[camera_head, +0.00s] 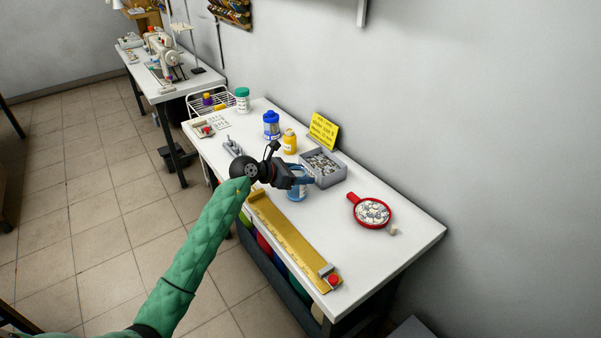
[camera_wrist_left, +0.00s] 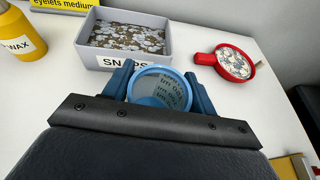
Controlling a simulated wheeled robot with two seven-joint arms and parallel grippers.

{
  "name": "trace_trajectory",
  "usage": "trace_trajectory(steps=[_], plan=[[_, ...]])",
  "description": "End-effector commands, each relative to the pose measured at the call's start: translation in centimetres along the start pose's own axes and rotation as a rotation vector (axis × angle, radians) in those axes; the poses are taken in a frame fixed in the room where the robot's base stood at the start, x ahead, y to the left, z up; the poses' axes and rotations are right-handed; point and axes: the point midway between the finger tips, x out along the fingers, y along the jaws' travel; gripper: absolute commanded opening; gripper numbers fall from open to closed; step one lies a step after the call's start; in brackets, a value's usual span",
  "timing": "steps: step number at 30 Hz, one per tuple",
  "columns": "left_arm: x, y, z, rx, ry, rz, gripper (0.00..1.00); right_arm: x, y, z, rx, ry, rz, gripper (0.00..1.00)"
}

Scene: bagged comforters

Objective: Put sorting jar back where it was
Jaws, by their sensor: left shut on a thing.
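A small clear jar with a blue rim (camera_head: 297,193), which I take as the sorting jar, is at the white table's middle, in front of the grey snaps box. My left gripper (camera_head: 300,182) is shut on it. In the left wrist view the blue fingers (camera_wrist_left: 160,84) press on both sides of the jar (camera_wrist_left: 163,92), and dark lettering shows inside the rim. The gripper hides part of the jar in the head view. I cannot tell whether its base touches the table (camera_head: 400,235). My right gripper is not in view.
The grey box of snaps (camera_head: 338,178) stands just behind the jar. A red-handled dish (camera_head: 353,196) is to the right. A yellow ruler (camera_head: 290,238) lies along the front edge. The table's right end is clear.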

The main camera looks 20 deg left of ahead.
Motion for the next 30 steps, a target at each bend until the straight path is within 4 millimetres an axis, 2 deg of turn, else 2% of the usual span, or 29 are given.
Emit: trace_trajectory(steps=[10, 19, 20, 23, 30], plan=[[0.09, 0.01, -0.25, 0.001, 0.000, 0.001, 0.31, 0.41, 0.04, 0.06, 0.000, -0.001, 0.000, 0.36], [0.17, 0.02, -0.46, 0.001, 0.000, 0.001, 0.31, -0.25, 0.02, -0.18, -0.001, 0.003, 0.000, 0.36], [0.18, 0.02, -0.46, 0.001, 0.000, 0.001, 0.59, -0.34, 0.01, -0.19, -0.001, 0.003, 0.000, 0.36], [0.17, 0.02, -0.44, 0.001, 0.000, 0.001, 0.79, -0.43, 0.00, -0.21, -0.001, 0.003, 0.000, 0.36], [0.17, 0.01, -0.44, 0.001, 0.000, 0.001, 0.79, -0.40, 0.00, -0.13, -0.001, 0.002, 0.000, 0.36]])
